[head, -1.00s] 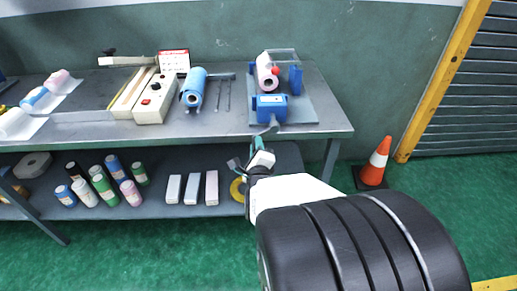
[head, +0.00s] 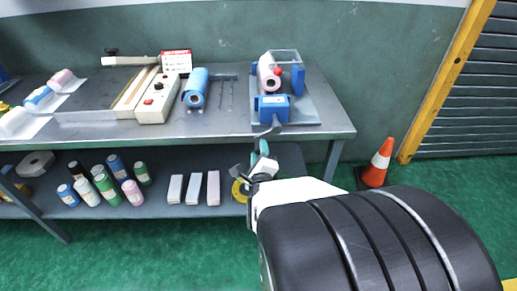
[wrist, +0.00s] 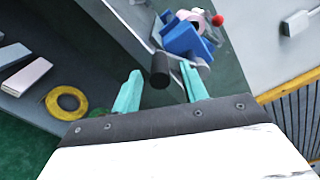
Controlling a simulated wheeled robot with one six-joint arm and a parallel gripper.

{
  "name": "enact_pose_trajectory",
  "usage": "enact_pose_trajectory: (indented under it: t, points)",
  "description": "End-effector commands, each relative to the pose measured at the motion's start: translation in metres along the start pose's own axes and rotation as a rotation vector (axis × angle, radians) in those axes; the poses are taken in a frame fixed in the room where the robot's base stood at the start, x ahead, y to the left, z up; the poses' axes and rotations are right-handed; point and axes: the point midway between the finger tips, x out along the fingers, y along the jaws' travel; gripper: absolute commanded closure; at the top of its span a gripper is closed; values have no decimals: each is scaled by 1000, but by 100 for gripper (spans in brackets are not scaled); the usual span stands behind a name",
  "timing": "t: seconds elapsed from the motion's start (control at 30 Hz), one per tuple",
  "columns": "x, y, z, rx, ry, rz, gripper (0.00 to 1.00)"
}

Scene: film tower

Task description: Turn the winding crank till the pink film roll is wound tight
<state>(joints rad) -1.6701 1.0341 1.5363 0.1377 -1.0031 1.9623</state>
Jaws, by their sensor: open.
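The winding crank has a dark handle knob (wrist: 160,70) and a thin grey arm (wrist: 152,38) running to the blue winder block (wrist: 186,40). In the head view the block (head: 273,107) stands at the bench's front right, with the crank arm (head: 268,131) hanging over the front edge. The pink film roll (head: 268,72) lies behind the block; its end also shows in the wrist view (wrist: 197,20). My gripper (head: 256,160) is in front of the bench edge. Its teal fingers (wrist: 160,78) are open, on either side of the knob; contact is not clear.
A red knob (wrist: 217,20) sits by the roll. A blue roll (head: 196,87) and a cream sealer (head: 158,97) stand left on the bench. The lower shelf holds several bottles, boxes and a yellow tape ring (head: 239,190). A cone (head: 376,163) stands right.

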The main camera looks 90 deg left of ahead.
Motion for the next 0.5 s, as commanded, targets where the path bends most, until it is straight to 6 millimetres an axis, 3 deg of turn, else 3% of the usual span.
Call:
enact_pose_trajectory:
  t: [0.2,0.5]
  points:
    - [-37,0,1,0,-1,1,57]
    - [-54,0,1,0,-1,1,57]
